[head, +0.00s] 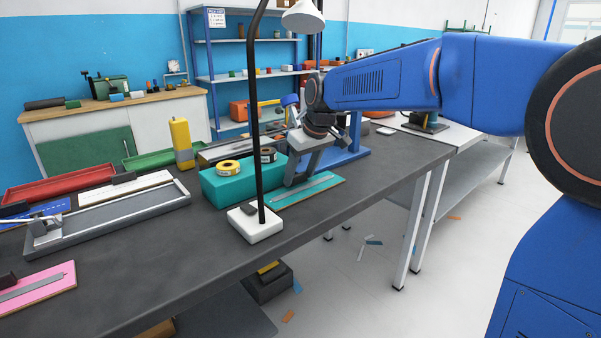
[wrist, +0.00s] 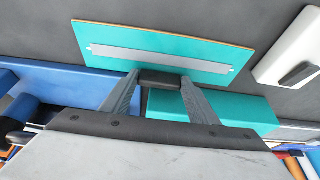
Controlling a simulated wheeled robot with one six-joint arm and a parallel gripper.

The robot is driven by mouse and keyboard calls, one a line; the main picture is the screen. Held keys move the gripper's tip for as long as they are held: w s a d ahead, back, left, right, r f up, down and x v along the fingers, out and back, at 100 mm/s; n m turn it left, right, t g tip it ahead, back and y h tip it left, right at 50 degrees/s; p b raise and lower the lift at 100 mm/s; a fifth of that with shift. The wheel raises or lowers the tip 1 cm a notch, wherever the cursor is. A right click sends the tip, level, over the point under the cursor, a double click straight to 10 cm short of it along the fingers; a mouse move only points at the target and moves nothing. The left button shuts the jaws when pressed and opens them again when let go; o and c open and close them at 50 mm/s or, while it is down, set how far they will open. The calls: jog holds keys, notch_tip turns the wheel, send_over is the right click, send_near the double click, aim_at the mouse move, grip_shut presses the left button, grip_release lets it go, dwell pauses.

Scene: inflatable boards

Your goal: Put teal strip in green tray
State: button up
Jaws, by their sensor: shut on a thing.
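The teal strip (head: 308,190) is a thin flat teal board with a grey bar along it, near the table's front edge. It also shows in the wrist view (wrist: 105,35), with a dark grip block (wrist: 160,79) at its edge. My gripper (wrist: 160,88) has its two fingers on either side of this block and is shut on it. In the head view my gripper (head: 300,165) reaches down to the far side of the board. I cannot tell whether the board touches the table. The green tray (head: 160,158) lies at the back of the table, left of my gripper, partly hidden by a yellow upright object.
A teal box (head: 225,188) with tape rolls stands left of my gripper. A lamp with a white base (head: 256,228) and a tall black pole (head: 257,110) stands in front. The yellow object (head: 181,142), red tray (head: 50,191) and grey metal frame (head: 110,219) are further left.

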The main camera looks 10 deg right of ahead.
aim_at(310, 191)
jog(key=o, duration=1.2)
jog(key=shift+c, duration=0.2)
jog(key=v, duration=1.2)
jog(key=shift+s, duration=0.15)
